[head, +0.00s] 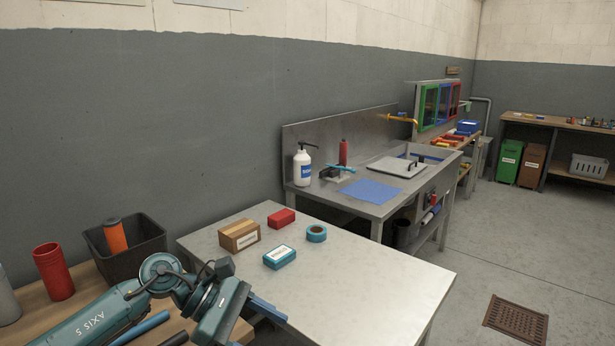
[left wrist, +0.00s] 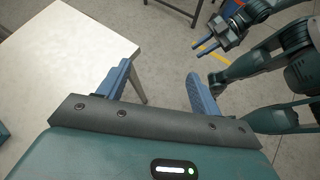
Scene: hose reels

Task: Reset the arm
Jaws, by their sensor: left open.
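My left arm comes in from the lower left in the head view. Its gripper (head: 262,308) is at the front left edge of the pale table (head: 370,285), partly hidden by its own body. In the left wrist view the left gripper (left wrist: 160,84) has its two blue fingers wide apart, with nothing between them. My right gripper (left wrist: 204,46) shows at the upper right of the left wrist view, over the floor and apart from the table. Its blue fingers are too small to tell their opening. It is out of the head view.
A cardboard box (head: 239,235), red box (head: 281,218), teal box (head: 279,257) and tape roll (head: 316,233) sit on the table. A black bin (head: 140,245) and red cup (head: 53,271) stand left, near my arm. Open floor lies right, with a drain grate (head: 515,319).

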